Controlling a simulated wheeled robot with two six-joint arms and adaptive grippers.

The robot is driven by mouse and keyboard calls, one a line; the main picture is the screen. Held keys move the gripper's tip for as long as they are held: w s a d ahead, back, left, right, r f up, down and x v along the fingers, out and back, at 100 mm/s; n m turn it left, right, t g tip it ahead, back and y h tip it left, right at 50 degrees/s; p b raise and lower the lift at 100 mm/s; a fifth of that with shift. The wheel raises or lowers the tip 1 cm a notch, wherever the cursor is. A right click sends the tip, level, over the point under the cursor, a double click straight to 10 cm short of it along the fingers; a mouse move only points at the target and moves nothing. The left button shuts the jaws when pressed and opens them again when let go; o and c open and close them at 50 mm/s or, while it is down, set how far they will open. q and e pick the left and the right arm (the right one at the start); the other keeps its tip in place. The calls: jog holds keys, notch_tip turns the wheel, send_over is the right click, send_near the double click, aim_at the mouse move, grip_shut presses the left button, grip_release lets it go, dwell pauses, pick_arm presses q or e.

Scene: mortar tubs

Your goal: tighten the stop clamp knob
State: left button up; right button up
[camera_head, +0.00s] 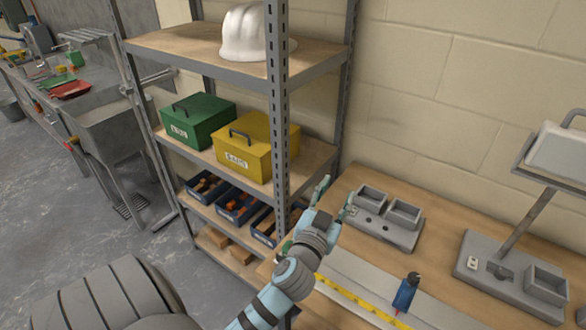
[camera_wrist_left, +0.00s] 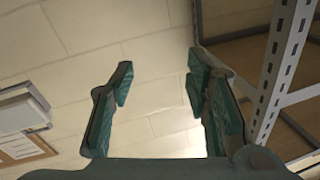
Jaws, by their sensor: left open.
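A small blue stop clamp (camera_head: 404,296) with a dark knob (camera_head: 414,278) on top stands on a grey rail (camera_head: 440,314) on the workbench at the lower right of the head view. A yellow measuring strip (camera_head: 345,291) runs along the rail. My left gripper (camera_head: 336,191) is open and empty, above the bench's left end, up and to the left of the clamp and well apart from it. In the left wrist view its two fingers (camera_wrist_left: 160,80) stand wide apart with only wall between them. My right gripper is not in view.
A metal shelf rack (camera_head: 279,110) stands close to the left of my left gripper. It holds a green box (camera_head: 197,122), a yellow box (camera_head: 256,147) and a white helmet (camera_head: 243,35). Grey trays (camera_head: 388,216) and a stand (camera_head: 510,270) occupy the bench (camera_head: 445,235).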

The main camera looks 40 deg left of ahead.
pick_arm(q)
jog(key=s+f+g, duration=0.1)
jog(key=s+f, duration=0.1)
jog(key=s+a+f+g, duration=0.1)
jog(key=s+f+g, duration=0.1)
jog(key=f, duration=0.1)
jog(key=s+f+g, duration=0.1)
jog(key=f, duration=0.2)
jog(key=shift+s+a+f+n, duration=0.15)
jog(key=shift+s+a+n, duration=0.2)
jog(key=shift+s+n, duration=0.05)
jog(key=s+f+g, duration=0.1)
jog(key=s+f, duration=0.1)
jog(key=s, duration=0.1)
jog(key=s+d+f+g+h, duration=0.1)
jog(key=s+f+g, duration=0.1)
jog(key=f, duration=0.1)
jog(key=s+d+f+g+h, duration=0.1)
jog(key=s+f+g, duration=0.1)
jog(key=s+f, duration=0.1)
jog(key=shift+s+f+m, duration=0.25)
jog(key=shift+s+m, duration=0.1)
jog(key=shift+m, duration=0.05)
